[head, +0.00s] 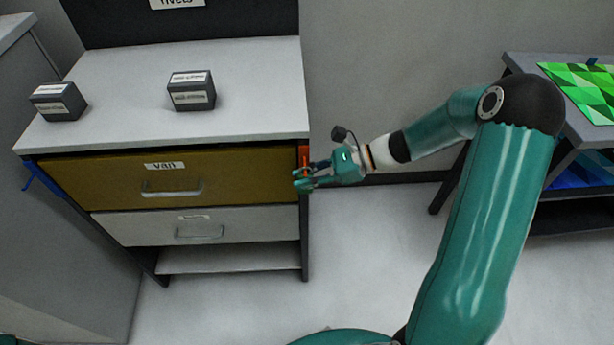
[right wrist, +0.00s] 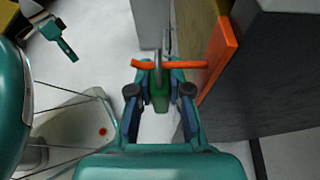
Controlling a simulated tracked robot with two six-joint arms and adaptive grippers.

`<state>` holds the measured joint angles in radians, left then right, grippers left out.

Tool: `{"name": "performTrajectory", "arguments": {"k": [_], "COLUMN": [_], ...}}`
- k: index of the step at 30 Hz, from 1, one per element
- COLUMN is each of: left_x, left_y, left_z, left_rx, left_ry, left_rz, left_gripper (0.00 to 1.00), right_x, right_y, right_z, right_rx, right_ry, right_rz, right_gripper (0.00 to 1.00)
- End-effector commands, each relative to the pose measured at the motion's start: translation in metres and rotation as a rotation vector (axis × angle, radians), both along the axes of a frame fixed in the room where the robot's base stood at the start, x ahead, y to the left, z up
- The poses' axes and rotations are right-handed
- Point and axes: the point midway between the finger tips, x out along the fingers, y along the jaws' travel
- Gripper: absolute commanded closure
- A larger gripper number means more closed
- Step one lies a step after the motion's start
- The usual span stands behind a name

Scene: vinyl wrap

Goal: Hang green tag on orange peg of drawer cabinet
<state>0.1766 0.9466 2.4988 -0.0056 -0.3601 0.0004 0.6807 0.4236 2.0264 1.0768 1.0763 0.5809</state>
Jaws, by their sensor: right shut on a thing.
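The drawer cabinet (head: 250,118) stands at the left in the head view. An orange plate (right wrist: 222,58) is on its right side, and an orange peg (right wrist: 190,64) sticks out from it. The peg's free tip bends up slightly. My right gripper (right wrist: 158,100) is shut on the green tag (right wrist: 158,92), just below the peg. The tag's grey loop (right wrist: 157,62) rises at the peg and seems to be around it. In the head view the gripper (head: 303,178) hides the tag. A small teal gripper, seemingly my left (right wrist: 66,48), shows at upper left; its fingers are unclear.
Two dark labelled boxes (head: 58,101) (head: 191,91) sit on the cabinet top. A blue peg (head: 40,178) is on the cabinet's left side. A dark table (head: 530,65) with a green patterned sheet (head: 585,88) stands at the right. The floor between is clear.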

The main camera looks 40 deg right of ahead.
Motion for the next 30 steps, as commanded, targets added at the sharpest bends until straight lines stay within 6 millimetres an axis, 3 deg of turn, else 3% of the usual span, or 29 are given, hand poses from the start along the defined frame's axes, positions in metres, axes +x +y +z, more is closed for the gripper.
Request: {"name": "performTrajectory", "arguments": {"k": [7, 8, 13, 23, 30], "left_x": [0.0, 0.0, 0.0, 0.0, 0.0], "left_y": [0.0, 0.0, 0.0, 0.0, 0.0], "left_z": [0.0, 0.0, 0.0, 0.001, 0.001], "left_rx": [0.0, 0.0, 0.0, 0.0, 0.0], "left_ry": [0.0, 0.0, 0.0, 0.0, 0.0], "left_rz": [0.0, 0.0, 0.0, 0.0, 0.0], "left_gripper": [0.63, 0.63, 0.63, 0.63, 0.63], "right_x": [0.0, 0.0, 0.0, 0.0, -0.013], "right_y": [0.0, 0.0, 0.0, -0.002, -0.025], "right_z": [0.0, 0.0, 0.0, 0.001, 0.011], "right_rx": [0.0, 0.0, 0.0, -0.001, -0.004], "right_ry": [0.0, 0.0, 0.0, -0.002, -0.003], "right_rz": [0.0, 0.0, 0.0, -0.002, -0.008], "right_gripper": [1.0, 0.81, 0.53, 0.53, 0.53]}}
